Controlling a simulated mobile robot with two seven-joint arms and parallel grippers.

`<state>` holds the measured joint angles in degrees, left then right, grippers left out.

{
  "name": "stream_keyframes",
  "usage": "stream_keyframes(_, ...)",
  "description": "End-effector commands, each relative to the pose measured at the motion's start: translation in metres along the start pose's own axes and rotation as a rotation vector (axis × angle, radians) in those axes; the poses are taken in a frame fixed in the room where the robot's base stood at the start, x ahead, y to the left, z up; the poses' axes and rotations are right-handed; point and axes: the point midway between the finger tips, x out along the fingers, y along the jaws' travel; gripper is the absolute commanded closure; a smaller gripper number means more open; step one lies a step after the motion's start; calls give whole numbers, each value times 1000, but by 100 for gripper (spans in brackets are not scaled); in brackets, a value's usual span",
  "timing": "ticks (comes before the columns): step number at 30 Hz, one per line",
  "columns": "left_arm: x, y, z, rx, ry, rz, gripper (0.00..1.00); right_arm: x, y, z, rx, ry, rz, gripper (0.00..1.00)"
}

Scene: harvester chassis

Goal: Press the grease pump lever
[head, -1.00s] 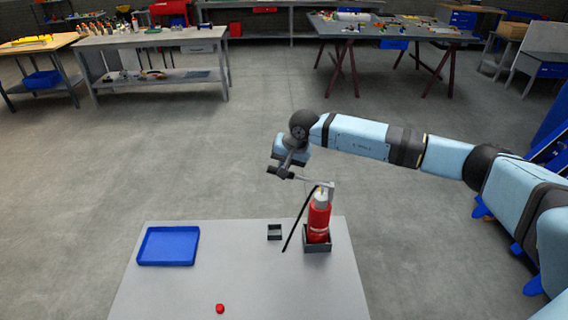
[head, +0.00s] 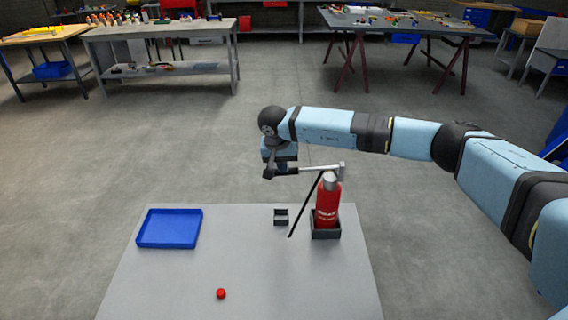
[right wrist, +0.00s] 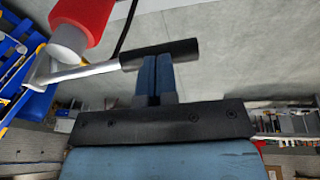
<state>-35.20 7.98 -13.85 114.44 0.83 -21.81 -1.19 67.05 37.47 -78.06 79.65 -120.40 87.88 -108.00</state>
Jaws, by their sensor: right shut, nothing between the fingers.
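The grease pump (head: 327,207) is a red cylinder with a grey cap, upright in a dark square holder (head: 326,232) on the table. Its lever (head: 312,169) is a silver bar running left from the pump top, nearly level, with a black grip at its end. A thin black hose hangs beside the pump. My right gripper (head: 275,170) is at the grip end of the lever. In the right wrist view its blue fingers (right wrist: 154,75) are shut together and empty, their tips at the black grip (right wrist: 160,54). Whether they touch it is hard to tell. My left gripper is out of view.
The grey table (head: 240,260) also carries a blue tray (head: 169,228) at left, a small dark holder (head: 281,216) left of the pump, and a red button-like piece (head: 221,294) near the front. Workbenches stand far back. The floor between is clear.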

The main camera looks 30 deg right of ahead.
Motion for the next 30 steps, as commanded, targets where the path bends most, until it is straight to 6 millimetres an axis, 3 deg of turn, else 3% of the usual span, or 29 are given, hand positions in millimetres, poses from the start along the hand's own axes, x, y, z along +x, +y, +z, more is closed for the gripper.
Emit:
stream_keyframes(6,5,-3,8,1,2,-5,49,12,0,3,0,-3,2,100)
stream_keyframes(21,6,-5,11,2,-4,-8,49,14,1,5,-1,-7,6,100)
stream_keyframes(26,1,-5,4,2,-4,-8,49,-2,-2,4,-1,-4,3,100)
stream_keyframes(30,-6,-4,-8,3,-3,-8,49,-35,-8,4,3,2,-1,100)
